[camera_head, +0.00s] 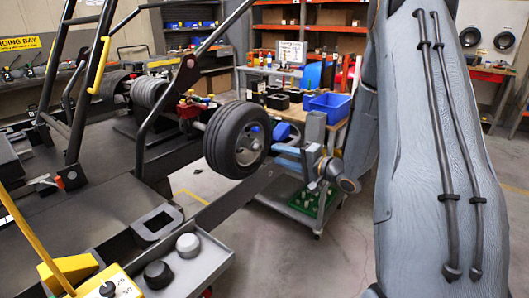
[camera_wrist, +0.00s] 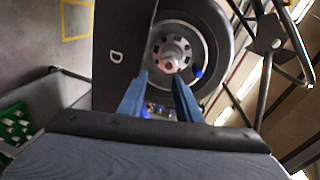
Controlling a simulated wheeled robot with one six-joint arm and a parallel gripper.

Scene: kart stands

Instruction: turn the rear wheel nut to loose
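The rear wheel (camera_head: 237,140) is a black tyre with a pale grey spoked hub, mounted on the kart's side. In the wrist view, the wheel (camera_wrist: 213,45) fills the upper middle. The wheel nut (camera_wrist: 171,63) shows at the hub centre, small and pinkish. My gripper (camera_head: 277,148) is just right of the wheel in the head view, pointing at the hub. In the wrist view, my gripper's two blue fingers (camera_wrist: 161,76) are apart with nothing held between them. Their tips lie just below the nut in the picture; the remaining distance is hard to judge.
A workbench (camera_head: 343,128) with a blue bin (camera_head: 328,104) is behind my gripper. The kart stand's tray (camera_head: 205,262) with knobs is in front. Grey floor is clear at centre right.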

